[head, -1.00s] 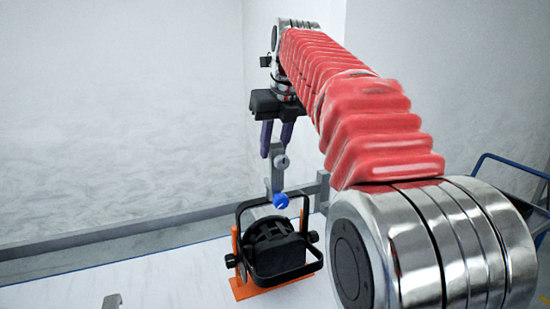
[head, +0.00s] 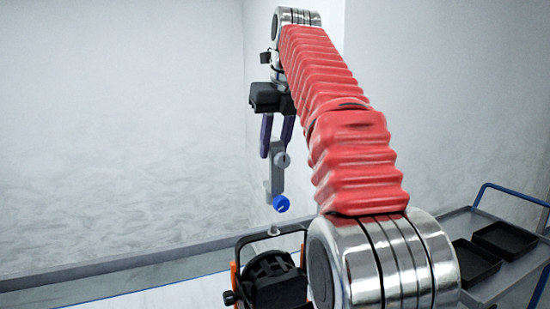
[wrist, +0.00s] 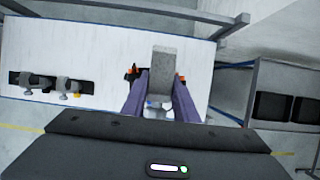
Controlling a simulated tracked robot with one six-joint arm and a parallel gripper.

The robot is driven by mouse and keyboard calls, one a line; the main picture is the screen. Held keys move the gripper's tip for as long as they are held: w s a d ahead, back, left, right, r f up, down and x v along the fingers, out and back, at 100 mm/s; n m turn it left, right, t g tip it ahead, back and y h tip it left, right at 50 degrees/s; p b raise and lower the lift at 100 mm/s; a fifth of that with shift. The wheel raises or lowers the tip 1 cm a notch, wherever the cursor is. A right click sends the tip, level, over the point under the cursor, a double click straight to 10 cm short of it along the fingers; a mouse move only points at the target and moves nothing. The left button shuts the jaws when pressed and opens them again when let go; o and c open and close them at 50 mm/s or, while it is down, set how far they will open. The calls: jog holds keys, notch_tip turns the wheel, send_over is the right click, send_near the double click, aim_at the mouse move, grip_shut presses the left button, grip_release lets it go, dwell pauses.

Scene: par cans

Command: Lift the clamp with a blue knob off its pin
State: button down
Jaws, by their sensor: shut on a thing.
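My gripper (head: 277,150) has two purple fingers shut on a grey clamp (head: 274,172) with a blue knob (head: 281,204) at its lower end. The clamp hangs upright, clear above a black par can (head: 275,283). A small pale stub, perhaps the pin (head: 274,231), shows on top of the can's black yoke, below the knob with a gap between. In the wrist view the clamp (wrist: 161,75) sits between the fingers and covers most of the can. The blue knob is hardly visible there.
A white table (wrist: 70,45) lies under the can. To its left a black strip (wrist: 48,84) carries several grey clamp-like parts. A grey cart with blue rails (head: 487,292) stands at the right, holding two black trays (head: 504,239). A grey rail (head: 130,262) runs behind the table.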

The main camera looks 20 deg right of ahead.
aim_at(274, 162)
jog(key=shift+r, duration=0.75)
jog(key=shift+f, duration=0.15)
jog(key=shift+f, duration=2.6)
